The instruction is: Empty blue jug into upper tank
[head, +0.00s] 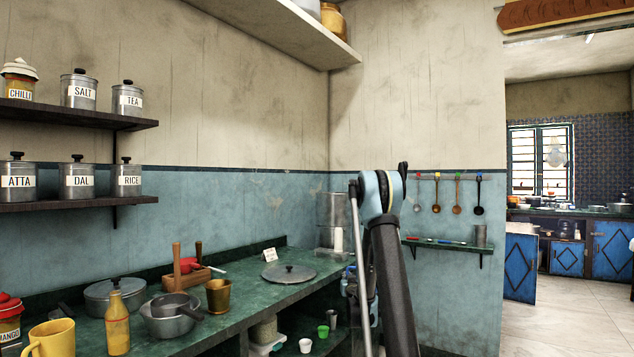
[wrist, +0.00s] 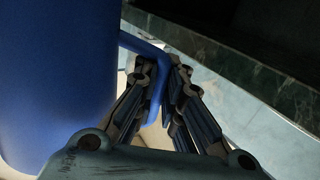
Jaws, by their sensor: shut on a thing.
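The blue jug (wrist: 50,80) fills the left of the wrist view, very close to the camera. Its handle (wrist: 155,85) runs between the fingers of my gripper (wrist: 165,88), which is shut on it. What the jug holds is not visible. In the head view a steel cylinder (head: 331,209), which looks like the upper tank, stands in the far corner at the counter's end, partly behind my arm. Its opening does not show. Some blue (head: 348,283) shows beside my arm below the counter; I cannot tell whether it is the jug. My gripper is hidden in the head view.
A dark green edge (wrist: 230,75) passes close to the gripper. A small shelf (head: 447,245) is right of my arm. Open floor lies further right.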

